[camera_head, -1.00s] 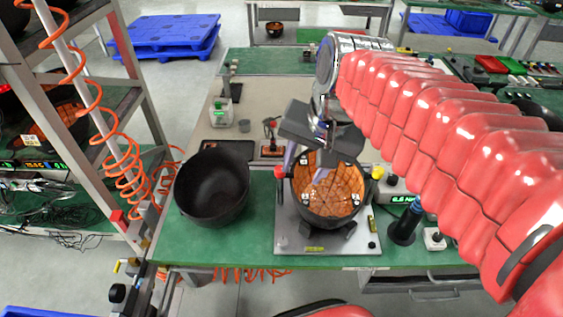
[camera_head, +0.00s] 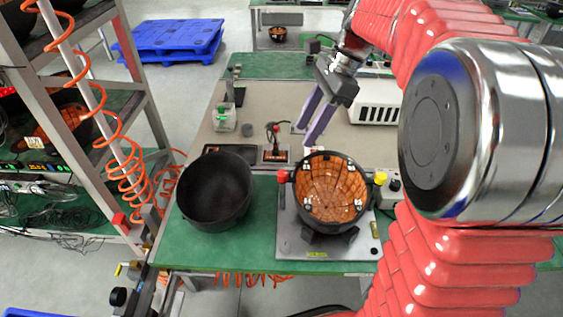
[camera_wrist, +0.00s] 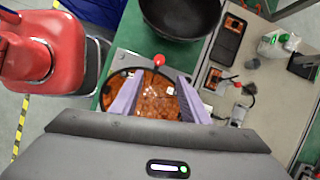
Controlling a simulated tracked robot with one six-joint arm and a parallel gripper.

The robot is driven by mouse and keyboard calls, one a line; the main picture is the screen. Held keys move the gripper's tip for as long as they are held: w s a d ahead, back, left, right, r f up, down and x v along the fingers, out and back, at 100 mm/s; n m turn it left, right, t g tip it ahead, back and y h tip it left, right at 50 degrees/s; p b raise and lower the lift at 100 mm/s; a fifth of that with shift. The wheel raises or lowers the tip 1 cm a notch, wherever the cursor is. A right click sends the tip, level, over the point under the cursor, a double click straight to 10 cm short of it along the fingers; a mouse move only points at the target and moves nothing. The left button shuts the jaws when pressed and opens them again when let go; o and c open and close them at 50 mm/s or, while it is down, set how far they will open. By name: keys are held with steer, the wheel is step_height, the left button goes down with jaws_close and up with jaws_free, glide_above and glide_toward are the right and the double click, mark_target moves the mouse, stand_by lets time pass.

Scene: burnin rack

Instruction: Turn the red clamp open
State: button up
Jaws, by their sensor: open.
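The red clamp (camera_head: 282,176) shows as a red knob at the left rim of a round black bowl with an orange grid lining (camera_head: 332,188). The bowl sits on a grey metal plate (camera_head: 296,238). In the wrist view, the red clamp (camera_wrist: 159,60) shows just beyond and between the fingertips (camera_wrist: 159,77), with the lined bowl (camera_wrist: 150,100) behind the fingers.
An empty black bowl (camera_head: 215,190) stands on the green bench left of the plate. A small red-handled device (camera_head: 273,135) and a white vented box (camera_head: 375,108) stand farther back. A shelf rack with an orange coiled hose (camera_head: 125,180) is at the left. My arm covers the right side.

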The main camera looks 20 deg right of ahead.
mark_target(282, 172)
stand_by(0.3)
steer(key=x, duration=1.4)
steer(key=shift+d, duration=0.1)
steer(key=shift+r, duration=0.1)
jaws_close()
